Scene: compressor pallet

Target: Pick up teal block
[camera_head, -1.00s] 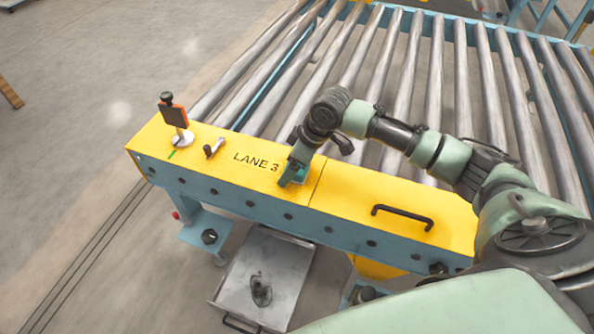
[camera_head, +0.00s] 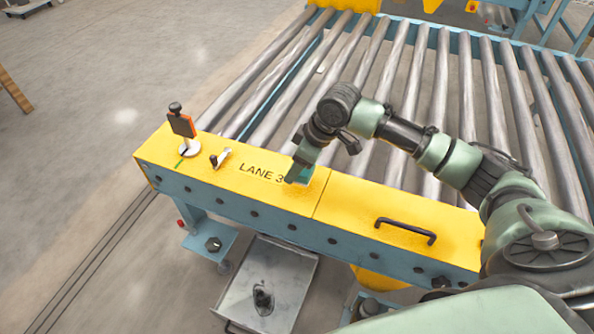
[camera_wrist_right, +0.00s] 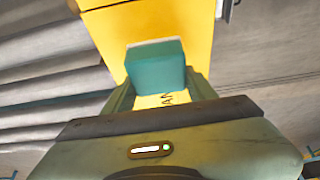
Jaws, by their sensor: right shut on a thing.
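The teal block (camera_wrist_right: 156,66) is between the fingers of my right gripper (camera_wrist_right: 160,84) in the right wrist view. The gripper is shut on it. In the head view the teal block (camera_head: 301,174) shows at the tip of my right gripper (camera_head: 304,165), over the yellow top (camera_head: 345,200) beside the "LANE 3" lettering. The block's underside is hidden, so I cannot tell whether it touches the yellow top. My left gripper is not in view.
A black and orange device (camera_head: 181,125) on a round base and a small metal lever (camera_head: 220,158) stand on the yellow top at left. A black handle (camera_head: 405,230) is at right. Rollers (camera_head: 400,100) lie behind, and a metal tray (camera_head: 267,280) is below in front.

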